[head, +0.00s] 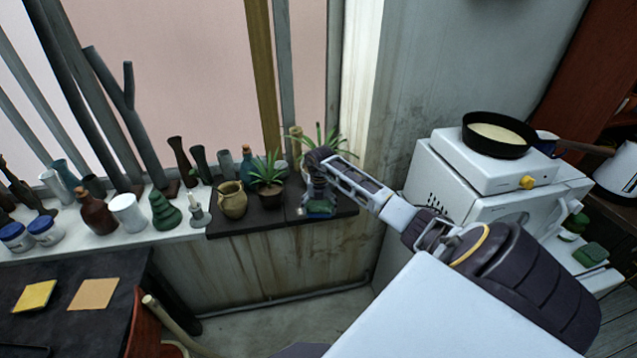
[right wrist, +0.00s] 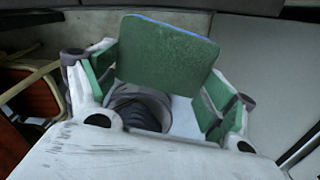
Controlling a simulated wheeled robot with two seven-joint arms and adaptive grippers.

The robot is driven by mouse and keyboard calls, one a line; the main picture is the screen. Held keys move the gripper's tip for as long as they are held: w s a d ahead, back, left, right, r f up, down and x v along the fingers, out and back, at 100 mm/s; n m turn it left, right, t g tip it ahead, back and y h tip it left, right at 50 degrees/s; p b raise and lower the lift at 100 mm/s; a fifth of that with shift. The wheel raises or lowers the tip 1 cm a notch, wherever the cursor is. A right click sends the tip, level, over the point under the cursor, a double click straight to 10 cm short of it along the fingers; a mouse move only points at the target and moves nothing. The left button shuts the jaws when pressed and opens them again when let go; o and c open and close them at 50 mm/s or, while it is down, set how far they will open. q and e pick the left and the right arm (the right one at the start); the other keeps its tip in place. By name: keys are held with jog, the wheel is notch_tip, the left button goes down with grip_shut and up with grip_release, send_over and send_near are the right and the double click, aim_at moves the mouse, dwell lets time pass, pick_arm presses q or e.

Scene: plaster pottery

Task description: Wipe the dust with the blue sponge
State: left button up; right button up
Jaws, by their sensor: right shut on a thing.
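My right gripper (head: 318,190) reaches over the right end of the dark sill board (head: 258,219) below the window. It is shut on the blue sponge (head: 320,209). In the right wrist view the sponge (right wrist: 165,50) shows a broad green face with a thin blue edge, and it sits between the fingers of the gripper (right wrist: 160,88). Whether the sponge touches the board cannot be told. No dust can be made out clearly; the gripper hides part of the board. My left gripper is not in view.
A potted plant (head: 267,178) and a tan jug (head: 232,200) stand on the board left of the gripper. Another spiky plant (head: 330,141) is behind it. Several vases line the white sill further left. A white oven (head: 480,190) with a hotplate and pan (head: 497,134) stands right.

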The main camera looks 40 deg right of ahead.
jog(key=m, duration=0.7)
jog(key=shift+d, duration=0.15)
jog(key=m, duration=0.6)
jog(key=shift+m, duration=0.7)
